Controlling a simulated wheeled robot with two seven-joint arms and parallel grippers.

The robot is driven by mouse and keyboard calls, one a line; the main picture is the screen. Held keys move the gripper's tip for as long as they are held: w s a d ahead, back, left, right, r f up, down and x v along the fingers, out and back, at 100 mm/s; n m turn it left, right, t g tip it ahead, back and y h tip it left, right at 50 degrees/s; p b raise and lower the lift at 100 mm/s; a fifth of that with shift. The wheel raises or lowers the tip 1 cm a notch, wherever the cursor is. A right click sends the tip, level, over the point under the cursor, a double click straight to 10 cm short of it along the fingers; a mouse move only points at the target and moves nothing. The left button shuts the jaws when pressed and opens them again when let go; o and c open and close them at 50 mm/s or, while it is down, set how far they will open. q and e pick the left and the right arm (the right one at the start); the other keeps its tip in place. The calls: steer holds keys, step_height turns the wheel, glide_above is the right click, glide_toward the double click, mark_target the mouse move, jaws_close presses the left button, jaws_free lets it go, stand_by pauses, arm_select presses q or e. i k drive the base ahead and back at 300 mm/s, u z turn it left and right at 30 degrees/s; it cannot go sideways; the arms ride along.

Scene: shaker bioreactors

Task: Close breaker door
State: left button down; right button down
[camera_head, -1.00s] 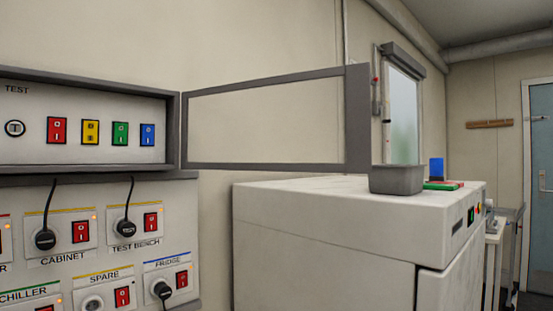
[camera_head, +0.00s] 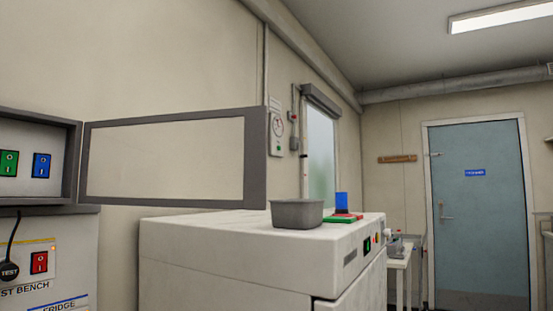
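The breaker door (camera_head: 256,160) is a grey frame around a clear pane. It stands wide open, swung out to the right from its hinge side at the breaker box (camera_head: 76,160) on the left. Inside the box a green switch (camera_head: 8,163) and a blue switch (camera_head: 41,165) show; the rest of the box is cut off by the left picture edge. Neither of my grippers is in view.
A white cabinet (camera_head: 230,250) stands below and right of the door, with a grey tub (camera_head: 297,214) and a blue object (camera_head: 341,202) on top. Below the box are a red switch (camera_head: 39,262) and a black plug (camera_head: 9,270). A blue room door (camera_head: 480,215) is at the far right.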

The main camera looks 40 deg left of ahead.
mark_target(255, 136)
steer(key=z, duration=0.2)
steer(key=i, duration=3.35)
steer(key=u, duration=4.8)
steer(key=i, duration=0.5)
steer(key=z, duration=0.2)
